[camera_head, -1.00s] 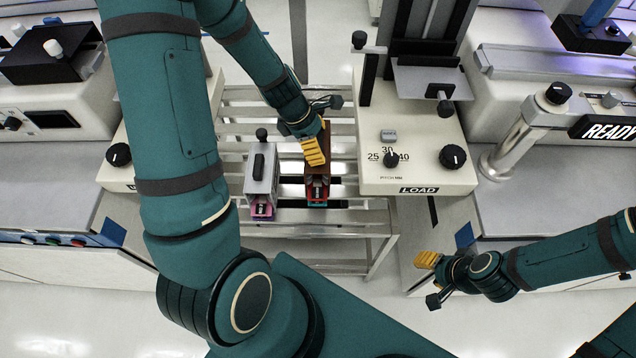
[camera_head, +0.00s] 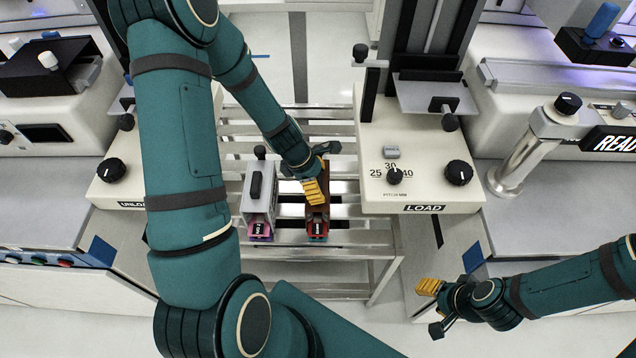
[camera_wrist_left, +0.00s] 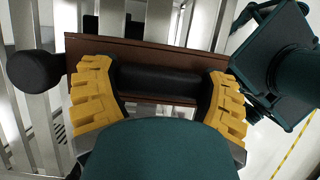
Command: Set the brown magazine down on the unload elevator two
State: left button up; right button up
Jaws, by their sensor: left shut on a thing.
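The brown magazine (camera_head: 319,229) stands on the slatted rack, with a red and teal end facing me. My left gripper (camera_head: 312,191) is over its top in the head view. In the left wrist view the yellow fingers (camera_wrist_left: 158,95) are shut on the black handle (camera_wrist_left: 160,82) of the brown magazine (camera_wrist_left: 140,52). An elevator unit labelled "UNLO..." (camera_head: 105,187) is at the left, partly hidden by my left arm; its number is not visible. My right gripper (camera_head: 432,306) is at the lower right, away from the magazine; its opening is unclear.
A grey magazine (camera_head: 259,205) with a black handle and pink end stands just left of the brown one on the rack (camera_head: 345,251). The LOAD unit (camera_head: 430,180) is close on the right. A post with a READY sign (camera_head: 610,142) stands farther right.

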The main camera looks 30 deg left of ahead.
pick_arm(q)
jog(key=shift+f, duration=0.2)
jog(key=o, duration=1.1)
jog(key=shift+o, duration=0.2)
jog(key=p+v, duration=0.5)
jog(key=v, duration=0.9)
jog(key=shift+s+f, duration=0.1)
jog(key=shift+f, duration=0.05)
